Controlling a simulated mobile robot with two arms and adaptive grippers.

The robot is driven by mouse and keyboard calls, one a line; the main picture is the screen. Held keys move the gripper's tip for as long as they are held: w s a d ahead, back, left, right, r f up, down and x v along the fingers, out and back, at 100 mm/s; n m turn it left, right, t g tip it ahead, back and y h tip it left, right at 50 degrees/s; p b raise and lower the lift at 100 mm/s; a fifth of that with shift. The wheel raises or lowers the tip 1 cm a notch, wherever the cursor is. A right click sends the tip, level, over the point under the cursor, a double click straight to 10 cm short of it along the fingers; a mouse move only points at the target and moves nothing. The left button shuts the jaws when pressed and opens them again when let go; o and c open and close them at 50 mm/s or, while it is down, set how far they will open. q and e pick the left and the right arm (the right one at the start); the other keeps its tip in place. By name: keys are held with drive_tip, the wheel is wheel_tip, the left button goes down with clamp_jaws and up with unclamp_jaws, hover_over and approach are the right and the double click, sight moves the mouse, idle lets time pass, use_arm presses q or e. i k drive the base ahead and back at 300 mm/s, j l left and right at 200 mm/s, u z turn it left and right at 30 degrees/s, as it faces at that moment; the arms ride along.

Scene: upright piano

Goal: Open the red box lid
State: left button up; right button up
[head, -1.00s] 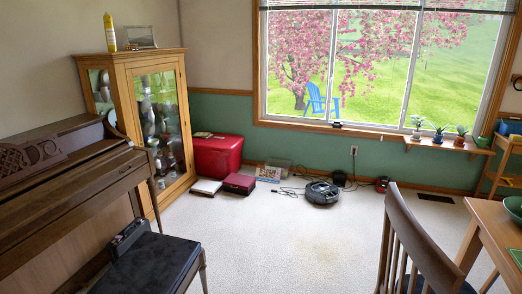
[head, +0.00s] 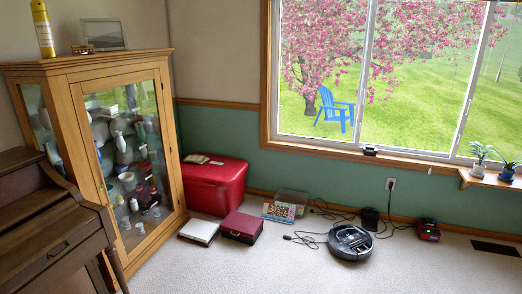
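A large red box (head: 222,188) stands on the carpet in the corner, between the glass cabinet and the green wall. Its lid (head: 225,170) looks shut. A few small flat items (head: 197,159) lie on top of the lid near its left side. The cabinet hides part of the box's left side. A smaller dark red case (head: 241,227) lies shut on the floor in front of the box. Neither of my grippers shows in the head view.
A wooden glass cabinet (head: 91,73) stands left of the red box. The piano (head: 50,240) fills the lower left. A white flat box (head: 199,232), a clear bin (head: 291,199), a robot vacuum (head: 350,242) and cables lie on the floor. Carpet in front is clear.

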sight(245, 224)
drive_tip(key=i+l+z, duration=0.1)
drive_tip(key=i+z, duration=0.15)
drive_tip(key=i, duration=1.9)
